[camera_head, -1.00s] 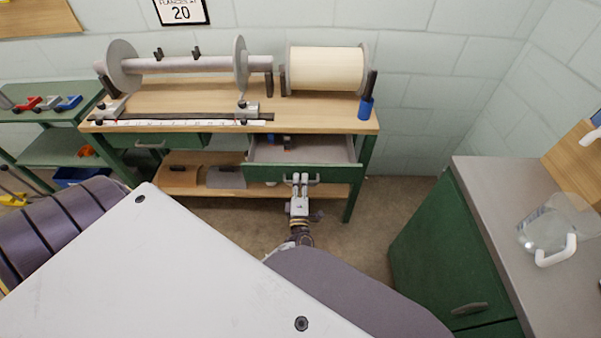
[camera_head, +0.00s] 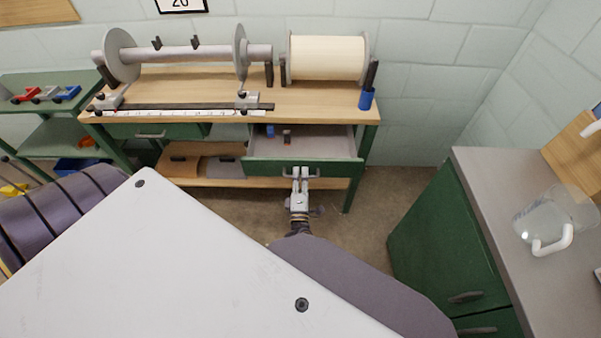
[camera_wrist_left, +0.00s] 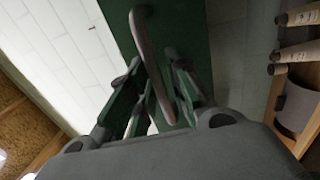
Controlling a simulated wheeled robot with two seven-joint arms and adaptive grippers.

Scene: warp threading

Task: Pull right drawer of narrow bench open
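The narrow bench (camera_head: 215,88) has a wooden top and stands against the wall. Its right drawer (camera_head: 250,168) is pulled out, with its grey inside and a few small items showing. My left gripper (camera_head: 300,174) is at the right drawer's handle (camera_head: 314,174). In the left wrist view the grey bar handle (camera_wrist_left: 152,62) runs between the two fingers of my left gripper (camera_wrist_left: 160,85), which look closed around it. The contact is partly hidden. My right gripper is not in view.
The bench's left drawer (camera_head: 150,132) is closed. A large spool (camera_head: 327,58) and a flanged roller (camera_head: 180,53) sit on the bench top. A green cabinet (camera_head: 430,235) with a glass jug (camera_head: 548,228) stands at the right. Floor is free between bench and cabinet.

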